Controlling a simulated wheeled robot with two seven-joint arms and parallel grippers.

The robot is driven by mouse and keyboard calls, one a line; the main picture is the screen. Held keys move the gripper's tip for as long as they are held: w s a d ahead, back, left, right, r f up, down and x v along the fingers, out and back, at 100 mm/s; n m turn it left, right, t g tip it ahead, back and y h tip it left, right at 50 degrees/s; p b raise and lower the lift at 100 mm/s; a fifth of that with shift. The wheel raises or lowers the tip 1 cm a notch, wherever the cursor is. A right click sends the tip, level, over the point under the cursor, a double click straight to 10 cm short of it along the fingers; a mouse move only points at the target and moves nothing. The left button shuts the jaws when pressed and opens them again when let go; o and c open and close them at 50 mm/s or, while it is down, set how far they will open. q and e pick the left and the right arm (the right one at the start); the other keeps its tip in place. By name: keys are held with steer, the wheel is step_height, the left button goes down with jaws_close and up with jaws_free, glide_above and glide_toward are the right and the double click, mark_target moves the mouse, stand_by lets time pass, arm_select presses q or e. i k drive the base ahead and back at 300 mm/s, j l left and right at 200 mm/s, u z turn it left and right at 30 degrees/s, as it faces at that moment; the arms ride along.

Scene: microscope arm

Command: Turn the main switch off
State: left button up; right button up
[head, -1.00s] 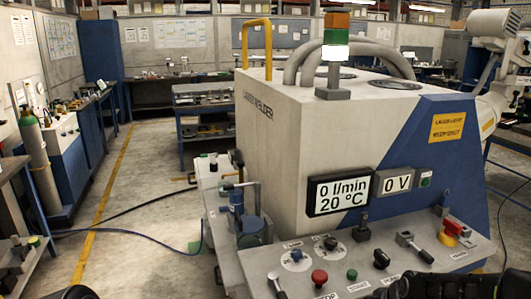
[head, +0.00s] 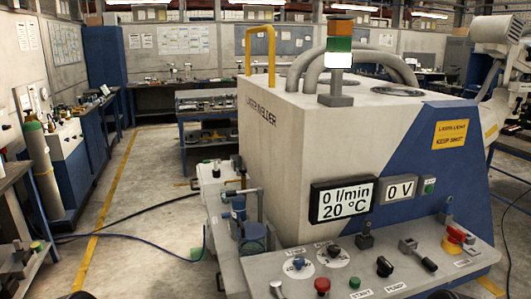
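A red rotary handle on a yellow base (head: 456,237) sits at the right end of the sloping control panel (head: 400,262) of the laser welder (head: 290,150). It looks like the main switch; its small label is too blurred to read. The display (head: 343,202) reads 0 l/min and 20 °C, and a smaller one (head: 399,188) reads 0 V. No gripper fingers show in the head view.
A signal tower (head: 338,60) stands on top. Open floor lies left of the welder.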

mark_target(456, 237)
steer(key=z, duration=1.35)
steer(key=i+l+z, duration=0.2)
steer(key=i+l, duration=0.15)
steer(key=i+l+z, duration=0.15)
steer(key=i, duration=0.4)
steer(key=i+l+z, duration=0.2)
steer(key=i+l, duration=0.15)
steer(key=i, duration=0.1)
